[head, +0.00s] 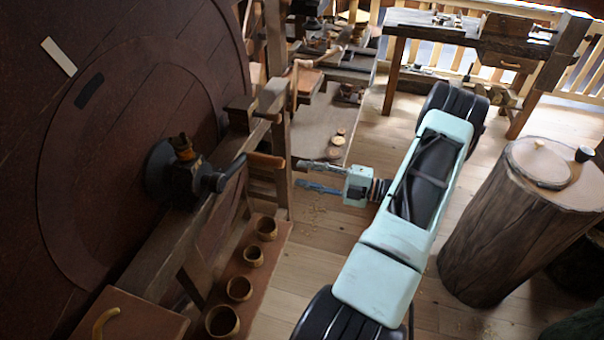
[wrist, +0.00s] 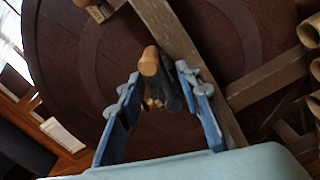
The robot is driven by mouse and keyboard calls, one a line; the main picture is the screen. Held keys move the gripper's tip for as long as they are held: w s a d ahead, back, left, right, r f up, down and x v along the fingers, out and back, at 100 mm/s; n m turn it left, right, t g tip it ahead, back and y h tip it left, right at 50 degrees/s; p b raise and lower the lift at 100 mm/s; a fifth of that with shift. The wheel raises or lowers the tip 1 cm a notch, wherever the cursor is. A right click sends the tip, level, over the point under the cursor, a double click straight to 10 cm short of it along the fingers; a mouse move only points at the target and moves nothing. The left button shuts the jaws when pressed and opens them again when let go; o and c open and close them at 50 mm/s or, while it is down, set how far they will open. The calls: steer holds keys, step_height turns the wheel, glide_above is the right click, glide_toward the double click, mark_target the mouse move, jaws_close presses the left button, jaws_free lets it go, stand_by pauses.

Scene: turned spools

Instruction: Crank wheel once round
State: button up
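The large dark wheel (head: 115,55) fills the left of the head view and the background of the wrist view (wrist: 225,40). Its dark hub (head: 160,172) carries a crank arm (head: 232,170) reaching right. A tan wooden handle (head: 266,160) shows near the arm's end; its round end (wrist: 149,62) faces me in the wrist view. My gripper (head: 302,175) is open and empty, pointing left with its fingertips just right of the handle. In the wrist view the handle appears between my two blue fingers (wrist: 163,92), with no visible contact. The exact depth gap is unclear.
A wooden frame (head: 180,235) stands before the wheel. A low shelf with several wooden cups (head: 239,288) lies below. A large stump (head: 500,230) stands right of my arm. A workbench (head: 450,27) is at the back. Open floor (head: 320,235) lies below my gripper.

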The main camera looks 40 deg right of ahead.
steer(key=m+b, duration=0.5)
steer(key=m, duration=0.6)
steer(key=r+m+b, duration=0.1)
steer(key=m+b, duration=0.4)
steer(key=m, duration=0.7)
steer(key=d+m+b, duration=0.1)
steer(key=m+b, duration=0.3)
steer(key=m, duration=0.7)
steer(key=shift+s+r+m+b, duration=0.15)
steer(key=shift+r+m+b, duration=0.15)
steer(key=shift+r+b, duration=0.1)
steer(key=shift+a, duration=0.1)
